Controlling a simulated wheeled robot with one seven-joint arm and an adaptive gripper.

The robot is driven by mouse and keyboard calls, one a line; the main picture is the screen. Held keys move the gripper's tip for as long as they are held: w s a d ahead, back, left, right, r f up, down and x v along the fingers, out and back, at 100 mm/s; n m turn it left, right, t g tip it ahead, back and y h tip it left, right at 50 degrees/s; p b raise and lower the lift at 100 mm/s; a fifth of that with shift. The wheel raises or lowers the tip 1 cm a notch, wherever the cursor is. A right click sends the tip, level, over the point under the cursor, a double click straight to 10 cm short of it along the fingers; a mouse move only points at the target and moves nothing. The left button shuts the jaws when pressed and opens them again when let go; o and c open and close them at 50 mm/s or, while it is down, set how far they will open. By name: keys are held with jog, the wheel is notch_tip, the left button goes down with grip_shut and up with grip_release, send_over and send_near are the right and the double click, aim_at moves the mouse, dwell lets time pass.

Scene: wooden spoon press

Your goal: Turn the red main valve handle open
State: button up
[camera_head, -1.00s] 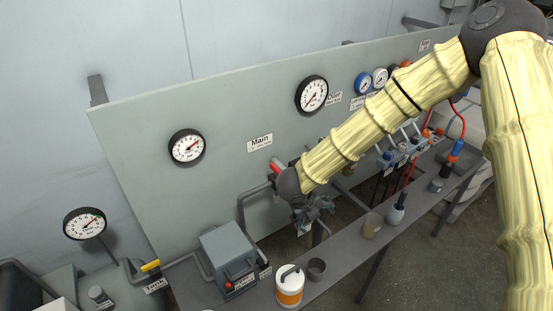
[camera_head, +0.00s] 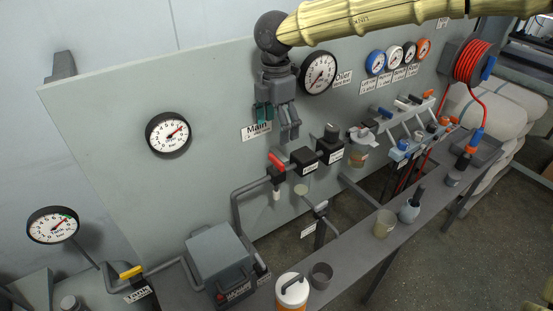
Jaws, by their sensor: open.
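The red main valve handle (camera_head: 276,162) sits on a dark valve body on the pipe at the middle of the grey panel, below the "Main" label (camera_head: 256,130). It lies at a slant, its upper end to the left. My gripper (camera_head: 277,122) points down in front of the panel, above the handle in the picture. Its fingers are apart and empty, and a visible gap separates them from the handle. The gripper covers part of the label.
Black blocks (camera_head: 304,162) sit on the pipe just right of the handle. A gauge (camera_head: 319,72) is right of my gripper. A grey box (camera_head: 221,258), an orange-white jug (camera_head: 291,291) and cups stand on the bench below.

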aim_at(277, 159)
notch_tip(277, 159, down, 10)
jog(key=p, duration=0.3)
jog(key=shift+f, duration=0.2)
dwell(0.3)
jog(key=c, duration=1)
